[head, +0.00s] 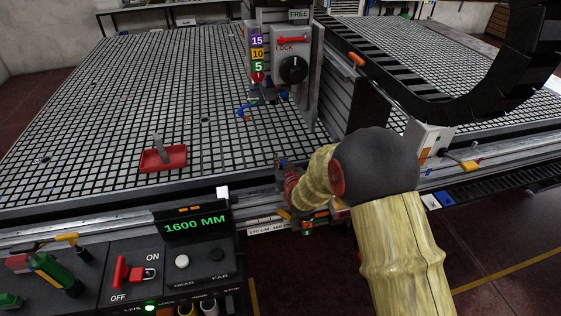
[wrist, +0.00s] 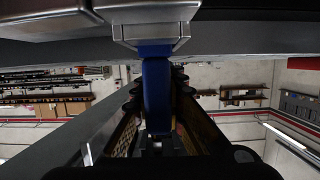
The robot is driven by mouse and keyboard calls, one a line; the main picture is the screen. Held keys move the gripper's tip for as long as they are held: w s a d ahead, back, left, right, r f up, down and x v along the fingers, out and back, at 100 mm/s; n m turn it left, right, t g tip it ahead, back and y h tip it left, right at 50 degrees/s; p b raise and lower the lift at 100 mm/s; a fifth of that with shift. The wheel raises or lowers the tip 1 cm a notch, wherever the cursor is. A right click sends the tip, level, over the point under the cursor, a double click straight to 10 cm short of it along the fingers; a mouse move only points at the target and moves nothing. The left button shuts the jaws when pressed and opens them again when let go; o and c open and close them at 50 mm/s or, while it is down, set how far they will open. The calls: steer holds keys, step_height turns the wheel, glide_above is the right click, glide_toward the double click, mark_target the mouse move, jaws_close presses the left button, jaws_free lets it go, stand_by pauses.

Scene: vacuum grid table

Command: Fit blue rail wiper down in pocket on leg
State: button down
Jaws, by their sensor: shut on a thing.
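The blue rail wiper (wrist: 156,92) stands between the two dark fingers of my gripper (wrist: 155,85) in the wrist view. My gripper is shut on it. The wiper's far end meets a light metal block (wrist: 150,28), which appears to be the pocket on the leg; its top end is hidden there, so I cannot tell how deep it sits. In the head view my gripper is mostly hidden behind my arm's wrist, at the table's front edge, below the gantry leg (head: 311,95). The wiper cannot be made out clearly there.
The grid table (head: 100,100) spreads left of the leg, with a red tray (head: 163,158) on it. A small blue part (head: 243,111) lies near the leg's foot. A control panel (head: 195,260) reading 1600 MM stands in front. A black cable chain (head: 440,105) curves at right.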

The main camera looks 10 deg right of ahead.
steer(key=shift+f, duration=0.35)
steer(key=shift+r, duration=0.15)
step_height(320, 180, up, 6)
steer(key=p, duration=0.2)
steer(key=shift+r, duration=0.15)
stand_by(1.3)
steer(key=shift+b, duration=0.55)
stand_by(1.8)
steer(key=shift+f+b, duration=0.95)
steer(key=shift+f, duration=0.15)
steer(key=shift+f+b, duration=1)
steer(key=shift+f, duration=0.25)
steer(key=shift+f, duration=1)
